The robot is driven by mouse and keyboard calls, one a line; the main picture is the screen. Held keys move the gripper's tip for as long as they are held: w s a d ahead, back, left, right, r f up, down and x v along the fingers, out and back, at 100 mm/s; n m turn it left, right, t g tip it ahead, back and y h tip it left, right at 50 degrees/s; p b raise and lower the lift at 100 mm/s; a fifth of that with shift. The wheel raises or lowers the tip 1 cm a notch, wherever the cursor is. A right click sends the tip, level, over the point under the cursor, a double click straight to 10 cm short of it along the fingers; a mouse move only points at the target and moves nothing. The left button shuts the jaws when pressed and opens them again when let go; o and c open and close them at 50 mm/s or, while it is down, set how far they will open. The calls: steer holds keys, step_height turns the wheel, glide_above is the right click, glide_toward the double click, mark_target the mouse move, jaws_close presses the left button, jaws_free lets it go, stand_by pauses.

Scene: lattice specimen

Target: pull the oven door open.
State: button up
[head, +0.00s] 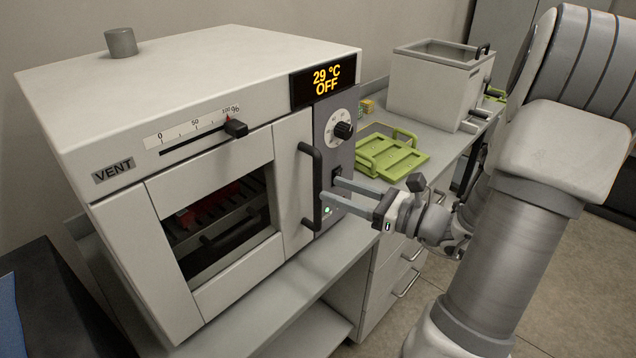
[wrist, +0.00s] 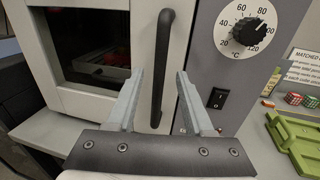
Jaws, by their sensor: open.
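The oven door (head: 290,185) is shut, a pale front with a dark window (head: 215,225) through which a rack and something red show. Its black vertical handle (head: 315,185) is on the right side of the door. In the wrist view the handle (wrist: 163,65) stands upright, its lower end between the two fingers. My gripper (head: 328,187) is open, with its pale fingers reaching to the handle from the right. In the wrist view my gripper (wrist: 158,90) has one finger on each side of the handle, with gaps left and right.
The oven's control panel has a dial (head: 343,130) and a switch (wrist: 218,98) right of the handle. The display reads 29 °C OFF. Green trays (head: 392,158) and a grey bath (head: 440,85) stand on the bench to the right. Open floor lies in front of the drawers.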

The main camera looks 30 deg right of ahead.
mark_target(321, 185)
steer(key=x, duration=0.5)
steer(key=shift+w, duration=0.1)
jaws_close()
stand_by(1.3)
